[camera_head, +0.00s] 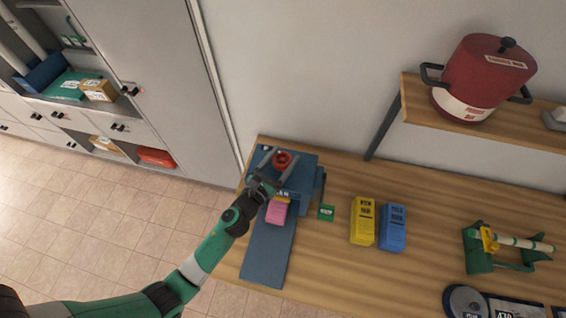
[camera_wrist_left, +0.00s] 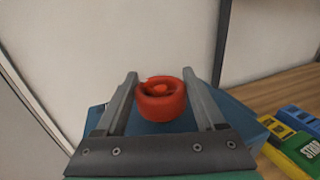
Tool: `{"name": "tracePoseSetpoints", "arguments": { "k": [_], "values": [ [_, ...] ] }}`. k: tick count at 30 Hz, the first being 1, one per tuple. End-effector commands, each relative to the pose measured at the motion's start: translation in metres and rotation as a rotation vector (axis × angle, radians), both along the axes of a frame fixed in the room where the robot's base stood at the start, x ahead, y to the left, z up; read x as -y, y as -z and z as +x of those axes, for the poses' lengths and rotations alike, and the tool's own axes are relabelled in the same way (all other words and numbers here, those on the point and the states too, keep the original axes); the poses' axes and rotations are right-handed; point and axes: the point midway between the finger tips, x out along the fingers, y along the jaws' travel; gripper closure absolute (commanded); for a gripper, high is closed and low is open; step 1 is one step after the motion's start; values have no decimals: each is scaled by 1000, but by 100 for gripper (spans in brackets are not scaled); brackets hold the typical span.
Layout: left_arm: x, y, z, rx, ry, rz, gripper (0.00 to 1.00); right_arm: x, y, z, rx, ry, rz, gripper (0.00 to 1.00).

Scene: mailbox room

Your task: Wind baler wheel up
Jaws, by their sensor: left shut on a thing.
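The baler (camera_head: 268,250) is a blue machine with a long flat bed at the left end of the wooden table. Its red wheel (camera_head: 282,160) sits on top at the back, near the wall. My left gripper (camera_head: 279,157) reaches over the baler and is shut on the red wheel. My right gripper is not in view.
A small green box (camera_head: 326,213), a yellow box (camera_head: 363,221) and a blue box (camera_head: 392,227) stand right of the baler. A green stand (camera_head: 481,252) is farther right. A red pot (camera_head: 484,75) sits on the shelf above. Grey cabinets (camera_head: 165,75) stand left.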

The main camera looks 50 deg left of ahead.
Motion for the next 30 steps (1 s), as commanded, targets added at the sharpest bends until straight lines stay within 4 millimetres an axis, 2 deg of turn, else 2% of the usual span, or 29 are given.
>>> {"name": "tracePoseSetpoints", "arguments": {
  "k": [1, 11, 28, 29, 30],
  "values": [
    [2, 5, 0, 2, -19, -1, 84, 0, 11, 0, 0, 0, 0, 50],
    [1, 3, 0, -1, -148, -2, 84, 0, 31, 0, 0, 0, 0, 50],
    [-1, 1, 0, -5, -188, -2, 84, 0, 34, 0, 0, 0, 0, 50],
    [-1, 1, 0, -5, -188, -2, 23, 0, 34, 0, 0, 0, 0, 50],
    [-1, 1, 0, -4, -188, -1, 16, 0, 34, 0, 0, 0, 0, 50]
  ]
}}
